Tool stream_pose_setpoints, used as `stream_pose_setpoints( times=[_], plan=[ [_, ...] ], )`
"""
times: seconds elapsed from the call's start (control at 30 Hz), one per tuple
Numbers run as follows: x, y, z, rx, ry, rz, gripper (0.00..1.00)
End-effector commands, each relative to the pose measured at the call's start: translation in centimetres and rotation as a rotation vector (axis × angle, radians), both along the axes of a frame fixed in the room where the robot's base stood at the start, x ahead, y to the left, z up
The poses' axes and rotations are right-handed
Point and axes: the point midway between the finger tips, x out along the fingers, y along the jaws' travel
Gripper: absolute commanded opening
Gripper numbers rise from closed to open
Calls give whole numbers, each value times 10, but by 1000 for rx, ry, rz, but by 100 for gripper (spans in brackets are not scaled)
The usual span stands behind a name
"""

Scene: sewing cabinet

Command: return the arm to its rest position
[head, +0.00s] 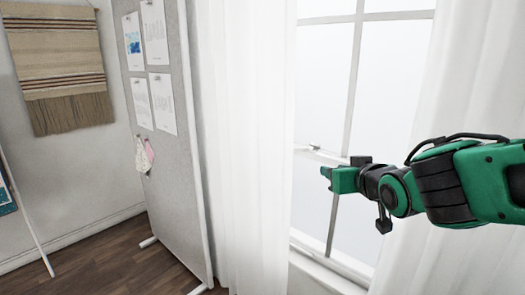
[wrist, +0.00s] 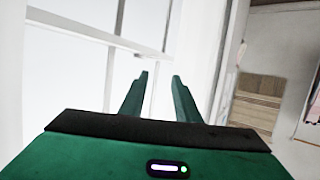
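My green and black arm reaches in from the right edge of the head view, held level in front of the window. My gripper (head: 325,175) points left at its end. In the wrist view the two green fingers of my gripper (wrist: 159,78) stand apart with an empty gap between them. Nothing is held. Behind the fingers are the window frame and white curtain. In the head view the fingers look small and the gap between them is hard to make out.
A window (head: 325,75) with white curtains (head: 240,130) is behind my arm. A grey pinboard panel (head: 178,185) with pinned sheets stands left of it. A woven hanging (head: 60,60) is on the far left wall. Some wooden floor (head: 110,268) shows clear at lower left.

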Motion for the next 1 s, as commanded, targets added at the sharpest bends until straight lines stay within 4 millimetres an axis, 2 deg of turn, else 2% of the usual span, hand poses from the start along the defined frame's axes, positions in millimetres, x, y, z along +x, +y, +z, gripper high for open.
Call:
stream_pose_setpoints(
  times=[0.17, 0.27, 0.4, 0.5, 0.53, 0.6, 0.73, 0.8, 0.9, 1.0],
  plan=[
    [-21, -37, -41, -29, 204, -63, 29],
    [-47, -62, -72, -45, 373, -100, 29],
    [-96, -92, -108, -54, 617, -139, 29],
    [-137, -108, -127, -52, 792, -153, 29],
    [-150, -112, -131, -50, 845, -154, 29],
    [-180, -148, -137, -4, 925, -260, 29],
    [-238, -194, -144, 100, 1066, -432, 29],
    [-267, -209, -147, 156, 1130, -503, 29],
    [-297, -219, -149, 222, 1196, -574, 29],
    [-314, -224, -150, 260, 1233, -609, 29]
  ],
)
